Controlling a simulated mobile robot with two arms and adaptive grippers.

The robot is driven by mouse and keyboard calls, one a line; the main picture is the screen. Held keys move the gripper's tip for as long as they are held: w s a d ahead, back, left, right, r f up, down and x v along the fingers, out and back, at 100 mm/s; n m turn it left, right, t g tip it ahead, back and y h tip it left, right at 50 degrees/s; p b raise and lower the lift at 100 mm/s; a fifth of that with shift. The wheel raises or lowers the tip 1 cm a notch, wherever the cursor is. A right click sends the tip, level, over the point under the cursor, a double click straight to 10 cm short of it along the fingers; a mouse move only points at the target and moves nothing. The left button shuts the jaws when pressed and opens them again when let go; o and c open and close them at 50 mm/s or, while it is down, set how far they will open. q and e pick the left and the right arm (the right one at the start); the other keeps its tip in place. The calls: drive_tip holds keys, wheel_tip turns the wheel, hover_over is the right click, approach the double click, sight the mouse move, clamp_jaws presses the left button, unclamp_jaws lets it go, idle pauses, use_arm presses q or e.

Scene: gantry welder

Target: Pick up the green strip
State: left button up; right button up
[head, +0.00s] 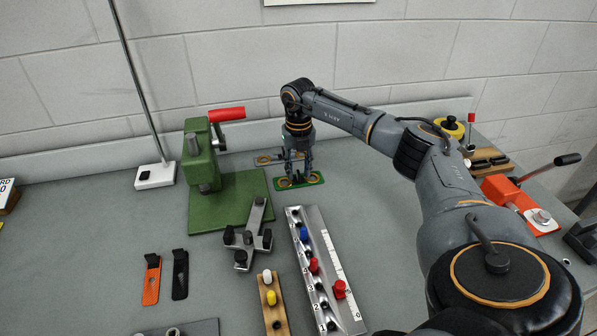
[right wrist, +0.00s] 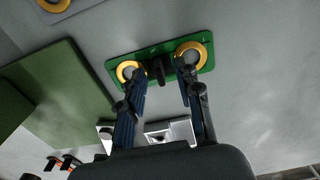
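The green strip (head: 299,184) lies flat on the grey table, to the right of the green press. In the right wrist view the green strip (right wrist: 158,51) has a gold ring near each end and a black knob in the middle. My right gripper (head: 297,172) points down over the strip. In the right wrist view my right gripper (right wrist: 161,74) is open, one finger on each side of the black knob, with a gap to it. I cannot tell whether the fingertips touch the strip. My left gripper is not in view.
A grey strip with rings (head: 278,158) lies just behind the green one. The green press (head: 203,165) with a red handle stands left. A grey metal bracket (head: 249,236) and a numbered rail with coloured knobs (head: 322,262) lie in front.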

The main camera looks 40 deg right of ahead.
clamp_jaws()
drive_tip(key=shift+r, duration=0.1)
idle(0.3)
